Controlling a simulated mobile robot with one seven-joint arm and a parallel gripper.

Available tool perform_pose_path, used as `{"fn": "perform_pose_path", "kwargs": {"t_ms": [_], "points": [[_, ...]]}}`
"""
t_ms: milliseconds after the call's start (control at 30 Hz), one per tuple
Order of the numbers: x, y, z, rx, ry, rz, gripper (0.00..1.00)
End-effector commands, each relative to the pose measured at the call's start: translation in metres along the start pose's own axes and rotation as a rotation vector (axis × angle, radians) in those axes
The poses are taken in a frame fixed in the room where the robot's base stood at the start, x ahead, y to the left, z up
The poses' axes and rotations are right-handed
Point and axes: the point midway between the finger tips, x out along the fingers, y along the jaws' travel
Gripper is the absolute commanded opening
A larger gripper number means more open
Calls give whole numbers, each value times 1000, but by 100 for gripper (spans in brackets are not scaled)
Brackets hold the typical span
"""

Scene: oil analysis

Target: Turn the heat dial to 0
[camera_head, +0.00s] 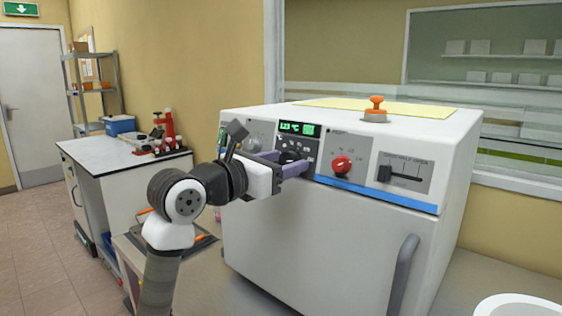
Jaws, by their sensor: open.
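The white machine (320,225) has a control panel along its upper front. A lit green display (298,128) shows a reading in °C, its digits too small to read surely. Below it is a dark panel area, partly hidden by my gripper (296,162). My gripper is open, with its purple-grey fingers at the panel below the display. Whether they touch the panel or straddle a dial there, I cannot tell. A red knob (342,165) is right of the fingers, and a grey knob (253,146) is to their left. The small panel labels do not show which dial is for heat.
A slider (385,174) sits at the panel's right. An orange-red knob-like piece (376,109) and a yellow sheet (420,109) are on the machine's top. A door handle (404,272) juts out below. A white bench (110,152) stands at left; floor (40,250) is open there.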

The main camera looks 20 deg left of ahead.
Motion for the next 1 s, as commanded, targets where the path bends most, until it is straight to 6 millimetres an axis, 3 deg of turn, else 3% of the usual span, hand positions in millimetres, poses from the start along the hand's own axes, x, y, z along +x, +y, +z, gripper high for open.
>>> {"fn": "perform_pose_path", "kwargs": {"t_ms": [67, 400, 733, 1000], "points": [[0, 0, 0, 0, 0, 0, 55], [-1, 0, 0, 0, 0, 0, 12], [-1, 0, 0, -48, -3, 11, 12], [-1, -1, 0, -219, -13, 48, 12]]}}
